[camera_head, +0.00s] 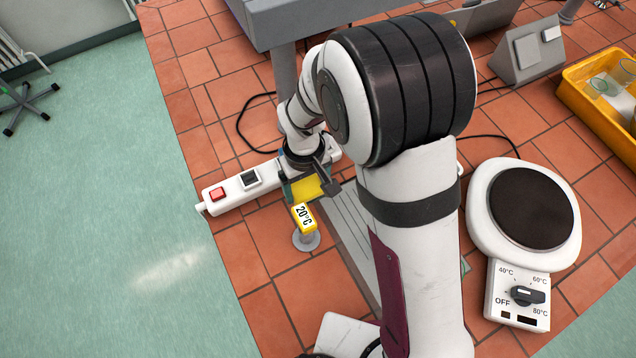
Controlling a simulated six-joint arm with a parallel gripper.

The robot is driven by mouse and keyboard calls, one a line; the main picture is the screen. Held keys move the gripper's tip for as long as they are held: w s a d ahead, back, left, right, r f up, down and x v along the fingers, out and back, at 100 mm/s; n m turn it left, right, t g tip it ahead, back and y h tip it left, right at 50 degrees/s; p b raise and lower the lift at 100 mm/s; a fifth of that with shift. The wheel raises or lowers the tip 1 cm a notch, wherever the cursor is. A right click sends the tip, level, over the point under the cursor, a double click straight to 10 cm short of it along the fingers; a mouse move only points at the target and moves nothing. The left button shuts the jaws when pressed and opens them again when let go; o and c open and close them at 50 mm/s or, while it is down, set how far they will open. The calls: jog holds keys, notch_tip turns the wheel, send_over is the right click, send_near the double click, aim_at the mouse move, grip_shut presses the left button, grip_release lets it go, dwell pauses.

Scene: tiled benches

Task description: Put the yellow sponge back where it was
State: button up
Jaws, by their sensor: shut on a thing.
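The yellow sponge (306,189) is between the fingers of my gripper (311,186), which is shut on it. Only part of the sponge shows; the fingers and wrist cover the rest. The sponge is just behind a yellow 20°C sign (303,216) on a small round metal stand and beside a white power strip (232,191). I cannot tell whether the sponge touches the bench or hangs above it.
A hotplate (478,212) with a dark round top and a dial box stands at the right. A yellow crate (574,91) holding glassware is at the far right. A grey sloped box (526,58) stands at the back. Red tiles (250,255) are bare at the front left, by the bench edge.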

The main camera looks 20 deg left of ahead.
aim_at(318, 183)
jog(key=shift+w+d+f, duration=0.15)
jog(key=shift+w+d, duration=0.8)
jog(key=shift+d, duration=0.05)
notch_tip(318, 183, down, 3)
jog(key=shift+a+f, duration=0.1)
jog(key=shift+f, duration=0.15)
jog(key=o, duration=0.9)
